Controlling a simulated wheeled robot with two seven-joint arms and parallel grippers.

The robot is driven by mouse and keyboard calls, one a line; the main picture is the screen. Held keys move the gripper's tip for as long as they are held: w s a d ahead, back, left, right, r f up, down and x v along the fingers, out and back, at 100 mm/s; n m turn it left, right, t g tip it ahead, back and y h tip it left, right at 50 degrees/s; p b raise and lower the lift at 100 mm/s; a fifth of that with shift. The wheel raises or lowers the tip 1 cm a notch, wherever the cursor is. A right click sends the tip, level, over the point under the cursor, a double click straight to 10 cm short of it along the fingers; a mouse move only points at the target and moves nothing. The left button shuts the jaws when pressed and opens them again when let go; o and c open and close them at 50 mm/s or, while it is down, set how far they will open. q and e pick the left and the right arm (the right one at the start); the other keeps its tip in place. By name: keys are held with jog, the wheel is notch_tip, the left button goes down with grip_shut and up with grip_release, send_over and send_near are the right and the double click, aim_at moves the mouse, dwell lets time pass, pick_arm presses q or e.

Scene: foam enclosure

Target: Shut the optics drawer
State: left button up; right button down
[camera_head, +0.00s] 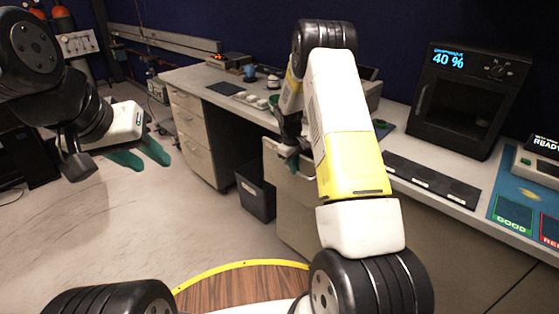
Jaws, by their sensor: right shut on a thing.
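A pale drawer front (297,190) shows below the right part of the bench, partly hidden behind my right arm. I cannot tell how far the drawer stands open, and its inside is not visible. My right gripper (289,158) is at the upper edge of this front, shut on what appears to be its handle; the arm hides most of the contact. My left gripper (142,157) hangs open and empty over the floor at the left, its two green fingers apart, well away from the drawer.
A long bench (240,98) runs along the blue wall, with a drawer stack (193,135) at its left. A dark bin (256,190) stands on the floor below. A black cabinet reading 40 % (470,100) stands at the right.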

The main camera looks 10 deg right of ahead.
jog(key=shift+w+d, duration=0.15)
jog(key=shift+d, duration=0.1)
jog(key=c, duration=1.5)
grip_release()
jog(key=r, duration=0.5)
jog(key=s+a+r, duration=0.1)
jog(key=r, duration=0.1)
jog(key=shift+a+r, duration=0.1)
jog(key=shift+r, duration=0.25)
